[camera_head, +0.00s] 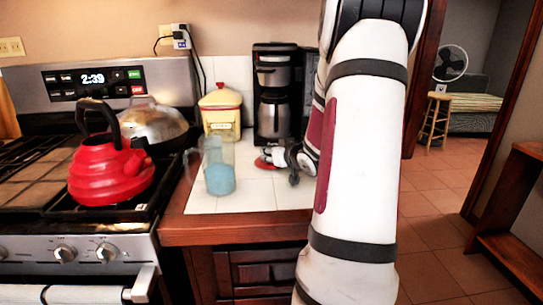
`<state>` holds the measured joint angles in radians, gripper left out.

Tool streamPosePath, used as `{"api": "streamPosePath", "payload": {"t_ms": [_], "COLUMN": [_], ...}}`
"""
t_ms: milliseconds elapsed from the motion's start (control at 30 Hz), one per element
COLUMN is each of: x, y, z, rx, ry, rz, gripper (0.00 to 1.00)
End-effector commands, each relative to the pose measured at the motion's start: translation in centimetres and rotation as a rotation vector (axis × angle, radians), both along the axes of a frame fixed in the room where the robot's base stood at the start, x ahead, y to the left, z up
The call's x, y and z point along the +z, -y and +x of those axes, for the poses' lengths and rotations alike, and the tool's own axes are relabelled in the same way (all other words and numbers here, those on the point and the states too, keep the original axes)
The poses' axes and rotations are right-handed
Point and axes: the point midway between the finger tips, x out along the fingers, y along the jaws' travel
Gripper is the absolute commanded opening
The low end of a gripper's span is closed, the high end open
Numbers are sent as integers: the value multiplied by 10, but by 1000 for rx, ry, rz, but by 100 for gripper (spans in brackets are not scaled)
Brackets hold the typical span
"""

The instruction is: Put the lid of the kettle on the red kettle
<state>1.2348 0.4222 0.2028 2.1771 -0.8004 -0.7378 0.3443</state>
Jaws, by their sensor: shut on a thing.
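The red kettle (110,178) stands upright on the stove at the left, with its black handle arched above it and its spout to the right. A small red piece, which looks like the kettle lid (262,164), is at my gripper (270,157), low over the white tiled counter right of the glass pitcher. My gripper is shut on this lid. The fingertips are small and partly hidden, and I cannot tell whether the lid touches the counter. My arm comes down from the upper right.
A glass pitcher with blue contents (219,178) stands on the counter (250,197) between the lid and the kettle. A yellow canister (220,112) and a black coffee maker (276,80) stand behind. A silver domed pan (155,124) sits behind the kettle.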

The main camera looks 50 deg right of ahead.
Motion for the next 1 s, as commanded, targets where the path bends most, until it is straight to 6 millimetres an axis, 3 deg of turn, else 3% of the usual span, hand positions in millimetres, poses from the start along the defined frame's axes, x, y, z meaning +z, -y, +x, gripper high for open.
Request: {"api": "streamPosePath", "payload": {"t_ms": [333,867,1000], "x": [37,48,45], "y": [-3,-95,-99], "z": [-3,-93,-92], "rx": [0,-1,8], "ry": [0,1,11], "rz": [-1,-2,-6], "gripper": [0,0,0]}}
